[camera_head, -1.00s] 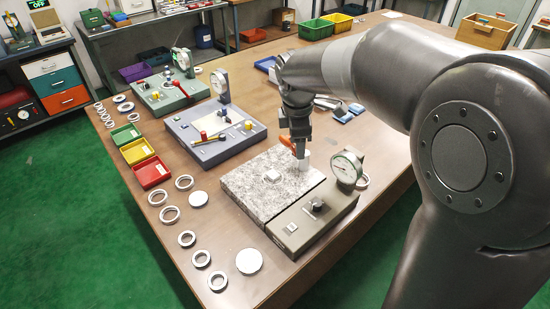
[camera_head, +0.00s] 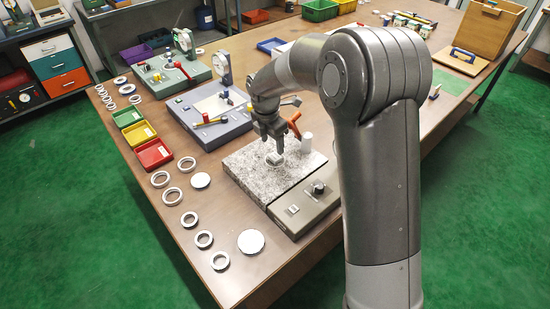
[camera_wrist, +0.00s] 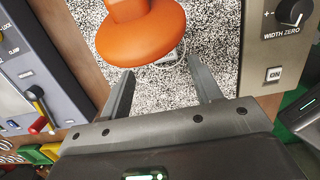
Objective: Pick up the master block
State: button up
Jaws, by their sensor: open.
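The master block, which I take to be the small pale square block (camera_head: 275,158), sits on the speckled granite plate (camera_head: 250,176) in the head view. My gripper (camera_head: 272,147) points down just above it, fingers apart. In the wrist view my gripper (camera_wrist: 163,82) is open over the granite, with nothing visible held between the fingers. There an orange rounded handle (camera_wrist: 142,35) covers most of the area beyond the fingertips. Only a small pale edge (camera_wrist: 172,58) shows beneath it, likely the block. I cannot tell whether the fingers touch the block.
The orange handle (camera_head: 294,124) and a white cylinder (camera_head: 307,141) stand close to the gripper's right. A grey control panel (camera_head: 307,208) adjoins the granite in front. A blue-grey gauge station (camera_head: 210,120) lies behind left. Several metal rings (camera_head: 204,239) lie along the table's left side.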

aim_at(275, 156)
jog(key=shift+d+f, duration=0.2)
jog(key=shift+f, duration=1.15)
jog(key=shift+d+f, duration=0.15)
jog(key=shift+f, duration=1.2)
jog(key=shift+c, duration=0.5)
jog(key=c, duration=1)
